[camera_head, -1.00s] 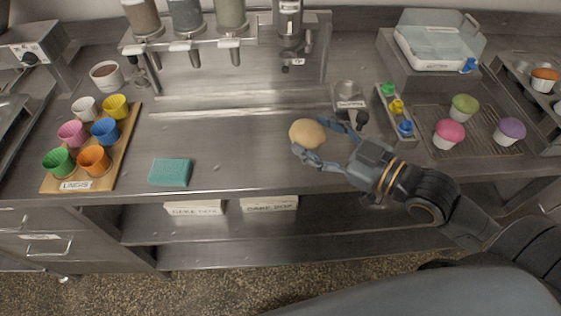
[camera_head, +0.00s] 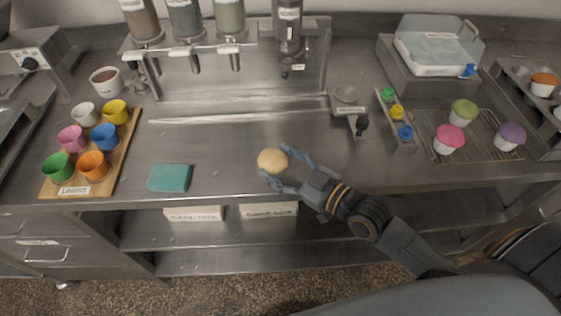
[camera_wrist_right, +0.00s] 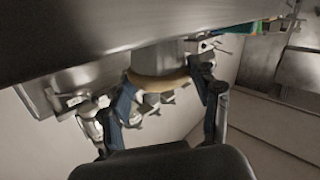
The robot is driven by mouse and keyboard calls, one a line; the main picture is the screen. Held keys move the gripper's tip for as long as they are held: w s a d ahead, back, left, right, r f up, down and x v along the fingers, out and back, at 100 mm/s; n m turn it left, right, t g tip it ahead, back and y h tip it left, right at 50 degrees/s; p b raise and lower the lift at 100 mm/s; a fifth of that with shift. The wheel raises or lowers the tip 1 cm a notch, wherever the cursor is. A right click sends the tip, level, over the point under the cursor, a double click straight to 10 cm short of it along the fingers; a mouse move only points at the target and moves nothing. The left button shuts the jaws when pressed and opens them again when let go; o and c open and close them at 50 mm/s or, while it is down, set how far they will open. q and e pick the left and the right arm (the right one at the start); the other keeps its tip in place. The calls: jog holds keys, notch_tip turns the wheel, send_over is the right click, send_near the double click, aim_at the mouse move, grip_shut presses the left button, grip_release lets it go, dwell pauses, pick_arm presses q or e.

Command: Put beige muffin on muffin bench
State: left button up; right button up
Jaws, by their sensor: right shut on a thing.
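A beige muffin (camera_head: 272,161) is between the fingers of my right gripper (camera_head: 286,170), which is shut on it, near the front of the steel counter (camera_head: 225,150). I cannot tell from the head view how high it is held. In the right wrist view the muffin (camera_wrist_right: 160,58) shows a pale body and a tan rim between the two fingers (camera_wrist_right: 166,105). No thing in view is labelled as the muffin bench; the steel counter is the wide bare surface. My left gripper is not in view.
A wooden board (camera_head: 118,165) with coloured liners stands left, with a teal sponge (camera_head: 170,178) beside it. A scale (camera_head: 347,97), a block of coloured buttons (camera_head: 397,112) and a wire rack (camera_head: 440,118) with pink, green and purple muffins are right. The middle counter is clear.

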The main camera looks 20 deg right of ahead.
jog(key=o, duration=0.9)
jog(key=shift+c, duration=0.2)
jog(key=b+v, duration=0.1)
jog(key=v, duration=1.1)
jog(key=shift+b, duration=0.3)
jog(key=shift+a+r, duration=0.1)
